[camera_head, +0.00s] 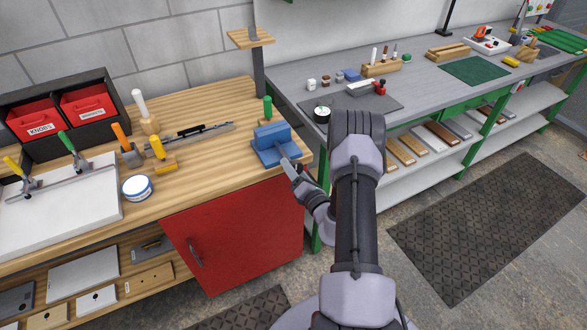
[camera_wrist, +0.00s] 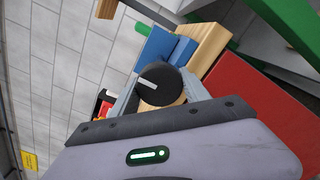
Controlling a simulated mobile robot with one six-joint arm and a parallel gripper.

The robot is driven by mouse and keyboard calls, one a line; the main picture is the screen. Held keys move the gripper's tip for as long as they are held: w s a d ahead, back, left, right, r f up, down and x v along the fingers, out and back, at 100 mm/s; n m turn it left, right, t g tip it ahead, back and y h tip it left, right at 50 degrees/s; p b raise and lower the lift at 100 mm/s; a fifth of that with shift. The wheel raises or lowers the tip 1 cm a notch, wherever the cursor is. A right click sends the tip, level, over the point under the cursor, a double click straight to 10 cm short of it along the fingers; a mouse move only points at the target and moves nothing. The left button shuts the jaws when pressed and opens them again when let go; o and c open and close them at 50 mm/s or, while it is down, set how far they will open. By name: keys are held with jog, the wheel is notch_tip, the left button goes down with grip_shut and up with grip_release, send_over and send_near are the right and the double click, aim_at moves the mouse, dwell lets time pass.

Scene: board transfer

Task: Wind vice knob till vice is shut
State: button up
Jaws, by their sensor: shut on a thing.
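The blue vice (camera_head: 270,142) stands at the right front corner of the wooden bench. It shows partly in the wrist view (camera_wrist: 160,48), beyond the knob. The black vice knob (camera_wrist: 160,84) has a white mark on its face and sits between my grey fingers. My gripper (camera_head: 290,167) reaches in from the right at the vice's front and is shut on the knob. The gap between the vice jaws is too small and partly hidden to judge.
The wooden bench (camera_head: 200,189) also holds a green-handled tool (camera_head: 267,108) behind the vice, a yellow-handled tool (camera_head: 159,152) and a round tin (camera_head: 137,188). A red cabinet (camera_head: 240,235) is below. A grey bench (camera_head: 420,88) stands to the right.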

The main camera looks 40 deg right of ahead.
jog(key=o, duration=1.3)
jog(key=shift+o, duration=0.2)
jog(key=shift+s, duration=0.1)
jog(key=p+v, duration=0.1)
jog(key=v, duration=1.6)
jog(key=shift+a+p, duration=0.15)
jog(key=shift+p, duration=0.2)
jog(key=shift+s, duration=0.1)
